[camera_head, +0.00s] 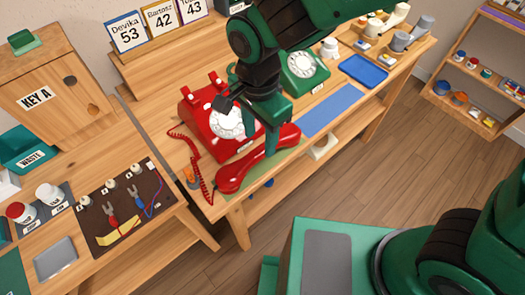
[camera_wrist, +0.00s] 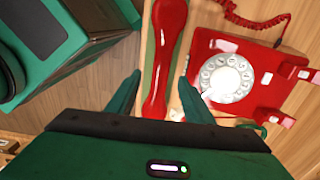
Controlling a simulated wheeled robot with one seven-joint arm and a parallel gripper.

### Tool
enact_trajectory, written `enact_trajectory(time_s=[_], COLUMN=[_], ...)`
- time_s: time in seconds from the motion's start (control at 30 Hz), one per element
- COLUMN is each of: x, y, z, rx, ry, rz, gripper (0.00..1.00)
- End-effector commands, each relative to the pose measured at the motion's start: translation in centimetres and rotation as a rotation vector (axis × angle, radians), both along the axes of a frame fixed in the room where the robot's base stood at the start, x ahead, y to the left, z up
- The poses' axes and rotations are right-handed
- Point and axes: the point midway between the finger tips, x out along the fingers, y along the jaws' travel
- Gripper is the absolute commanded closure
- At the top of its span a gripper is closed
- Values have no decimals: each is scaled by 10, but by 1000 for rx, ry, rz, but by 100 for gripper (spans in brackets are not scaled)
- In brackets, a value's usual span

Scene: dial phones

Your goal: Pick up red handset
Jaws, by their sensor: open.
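The red handset (camera_head: 258,160) lies on a green mat (camera_head: 277,167) at the front edge of the wooden table, in front of the red dial phone (camera_head: 203,112). A coiled red cord joins it to the phone. My gripper (camera_head: 271,140) points down at the handset's middle and hides part of it in the head view. In the wrist view the fingers (camera_wrist: 160,88) are open, with the handset (camera_wrist: 164,65) between them and a gap on each side. The phone (camera_wrist: 265,68) is just right of the right finger there. I cannot tell how far above the handset the fingertips are.
A green dial phone (camera_head: 300,70) stands behind my gripper, beside a blue mat (camera_head: 331,110) and a blue tray (camera_head: 363,71). A small orange item (camera_head: 192,178) sits near the cord. A dark tool board (camera_head: 125,207) lies on the left bench.

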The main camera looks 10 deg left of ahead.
Motion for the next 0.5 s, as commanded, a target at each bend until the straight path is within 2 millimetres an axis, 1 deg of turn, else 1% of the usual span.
enact_trajectory(time_s=[0.03,0.1,0.37,0.5], x=[0,0,1,3], y=[-1,-1,-1,-2], z=[-8,-16,-33,-54], rx=[-2,-2,-2,-4], ry=[2,2,1,2], rz=[1,0,0,0], gripper=[53,53,53,53])
